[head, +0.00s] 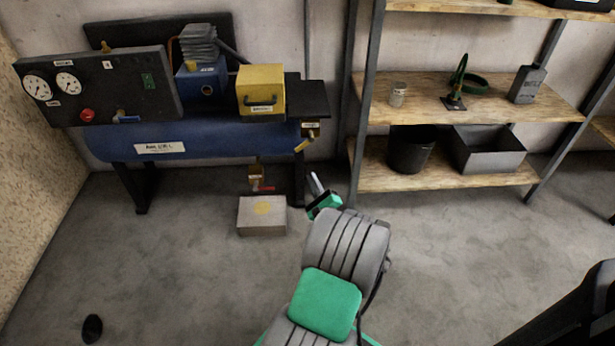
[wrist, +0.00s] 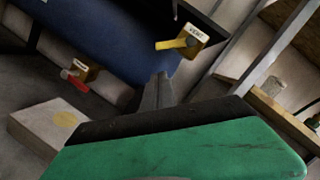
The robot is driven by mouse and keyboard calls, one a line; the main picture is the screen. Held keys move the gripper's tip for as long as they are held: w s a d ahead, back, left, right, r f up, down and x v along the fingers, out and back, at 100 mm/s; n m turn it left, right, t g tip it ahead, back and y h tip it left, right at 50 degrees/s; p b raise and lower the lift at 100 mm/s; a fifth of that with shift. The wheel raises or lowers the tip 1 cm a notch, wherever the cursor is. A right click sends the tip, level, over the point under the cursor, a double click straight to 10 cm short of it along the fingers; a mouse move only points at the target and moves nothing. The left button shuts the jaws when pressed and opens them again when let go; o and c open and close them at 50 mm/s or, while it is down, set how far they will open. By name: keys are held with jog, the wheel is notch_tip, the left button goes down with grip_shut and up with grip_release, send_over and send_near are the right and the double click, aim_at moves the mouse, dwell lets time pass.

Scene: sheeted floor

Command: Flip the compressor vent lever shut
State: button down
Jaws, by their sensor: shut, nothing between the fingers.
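The compressor's blue tank (head: 205,142) stands on dark legs against the back wall. The vent lever is the yellow handle (head: 303,146) on a brass valve at the tank's right end. In the wrist view the yellow vent lever (wrist: 172,43) points left and slightly down from its valve, whose tag reads VENT (wrist: 195,32). My gripper (head: 314,181) is shut and empty, low in front of the tank's right end. In the wrist view my gripper's fingertips (wrist: 163,78) show below the lever, apart from it in the picture.
A red-handled valve (head: 262,188) hangs under the tank above a grey block with a yellow spot (head: 262,216). A gauge panel (head: 100,85) and a yellow box (head: 261,90) sit above. A shelf rack (head: 450,178) stands close on the right. The floor in front is mostly open.

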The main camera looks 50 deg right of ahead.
jog(key=w+d+r+m+h+b, duration=0.1)
jog(key=w+d+r+m+b, duration=0.1)
jog(key=w+d, duration=0.3)
jog(key=shift+w+d+r+g+h, duration=0.15)
jog(key=shift+w+r+g+h, duration=0.2)
jog(key=shift+w+r, duration=0.5)
jog(key=shift+f, duration=0.1)
